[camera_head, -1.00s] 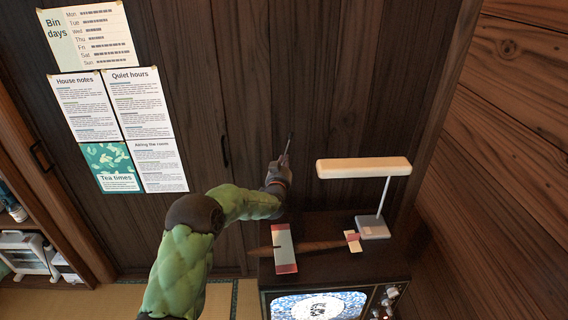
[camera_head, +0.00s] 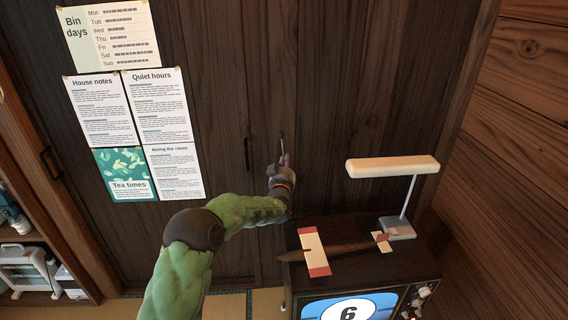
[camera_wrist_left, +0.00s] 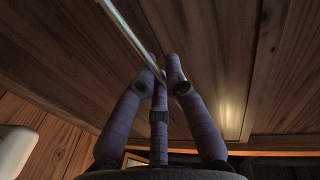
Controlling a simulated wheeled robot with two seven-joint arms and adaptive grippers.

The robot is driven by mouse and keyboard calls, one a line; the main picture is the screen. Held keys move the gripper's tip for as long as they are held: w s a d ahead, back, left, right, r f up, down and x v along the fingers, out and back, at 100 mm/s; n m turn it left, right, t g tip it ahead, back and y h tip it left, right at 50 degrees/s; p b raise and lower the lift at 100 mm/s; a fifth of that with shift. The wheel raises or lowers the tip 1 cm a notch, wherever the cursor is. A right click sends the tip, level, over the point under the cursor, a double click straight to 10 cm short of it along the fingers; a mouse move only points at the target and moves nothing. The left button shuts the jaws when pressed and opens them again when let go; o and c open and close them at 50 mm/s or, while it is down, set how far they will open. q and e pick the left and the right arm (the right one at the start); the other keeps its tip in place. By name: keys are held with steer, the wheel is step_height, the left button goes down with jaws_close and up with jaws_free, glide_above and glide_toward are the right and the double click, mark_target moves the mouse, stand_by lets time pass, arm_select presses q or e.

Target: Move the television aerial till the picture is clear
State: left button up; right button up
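The television (camera_head: 433,268) is a dark wooden set at the bottom right of the head view, cut off by the lower edge. Its screen (camera_head: 318,311) shows a sharp black 6 in a white circle on blue. The aerial (camera_head: 281,146) is a thin rod above my left gripper (camera_head: 283,163), leaning slightly left. In the left wrist view the aerial (camera_wrist_left: 126,24) runs from the top left down between the closed-in fingers of my left gripper (camera_wrist_left: 161,78). The aerial's lower end is hidden. My right gripper is not in view.
A toy plane (camera_head: 350,249) with red-tipped cream wings lies on the television top. A lamp (camera_head: 393,167) with a cream shade stands behind it. Dark wood panels, a door handle (camera_head: 247,154) and pinned notices (camera_head: 160,107) are behind my arm. Shelves (camera_head: 30,262) stand at left.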

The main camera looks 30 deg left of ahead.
arm_select(q)
steer(key=shift+o, duration=1.4)
steer(key=r+v, duration=0.1)
steer(key=v, duration=1.1)
steer(key=shift+f, duration=0.5)
steer(key=shift+f, duration=0.1)
